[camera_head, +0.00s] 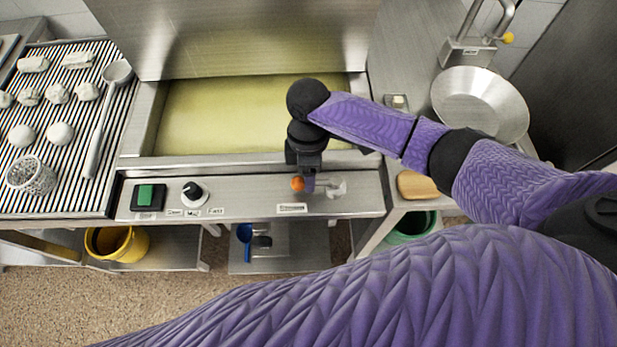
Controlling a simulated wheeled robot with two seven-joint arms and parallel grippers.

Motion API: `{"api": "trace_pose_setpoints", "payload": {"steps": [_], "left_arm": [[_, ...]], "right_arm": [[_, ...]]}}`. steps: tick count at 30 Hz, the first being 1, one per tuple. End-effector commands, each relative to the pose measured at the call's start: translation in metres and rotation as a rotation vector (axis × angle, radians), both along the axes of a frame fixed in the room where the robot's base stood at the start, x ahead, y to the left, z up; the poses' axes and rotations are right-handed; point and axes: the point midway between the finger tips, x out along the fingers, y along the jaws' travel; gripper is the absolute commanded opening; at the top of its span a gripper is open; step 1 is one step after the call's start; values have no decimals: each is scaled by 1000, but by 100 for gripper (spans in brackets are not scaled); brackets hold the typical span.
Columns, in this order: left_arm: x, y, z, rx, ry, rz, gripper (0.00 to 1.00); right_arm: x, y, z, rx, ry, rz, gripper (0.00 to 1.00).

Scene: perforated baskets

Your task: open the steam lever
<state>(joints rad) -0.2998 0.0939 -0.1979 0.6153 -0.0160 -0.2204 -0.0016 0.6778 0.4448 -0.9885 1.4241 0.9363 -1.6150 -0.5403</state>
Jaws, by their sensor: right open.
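The steam lever shows as an orange ball knob (297,183) on the steel front panel, with a pale round mount (337,187) to its right. A small label lies below it. My right gripper (308,184) points down at the lever, just right of the orange knob, and is open. Its fingers hide part of the lever's rod, so I cannot tell whether they touch it. My left gripper is not in view.
A vat of yellowish liquid (220,112) lies behind the panel. A black dial (192,191) and green switch (146,196) are to the left. A ribbed rack (85,150) holds a ladle, a small perforated basket (31,176) and pale food pieces. A metal bowl (480,104) stands right.

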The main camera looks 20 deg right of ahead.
Motion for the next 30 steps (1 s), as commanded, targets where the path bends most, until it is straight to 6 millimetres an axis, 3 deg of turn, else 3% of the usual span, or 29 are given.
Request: {"api": "trace_pose_setpoints", "payload": {"steps": [4, 12, 20, 30], "left_arm": [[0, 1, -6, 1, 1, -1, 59], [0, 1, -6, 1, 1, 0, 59], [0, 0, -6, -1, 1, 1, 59], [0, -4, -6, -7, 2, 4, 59]], "right_arm": [[-3, 1, -17, 0, 0, 0, 54], [-4, 1, -19, 1, -1, 0, 54], [-3, 1, -18, 1, -1, 0, 0], [-3, 2, -18, 2, -3, -1, 0]]}}
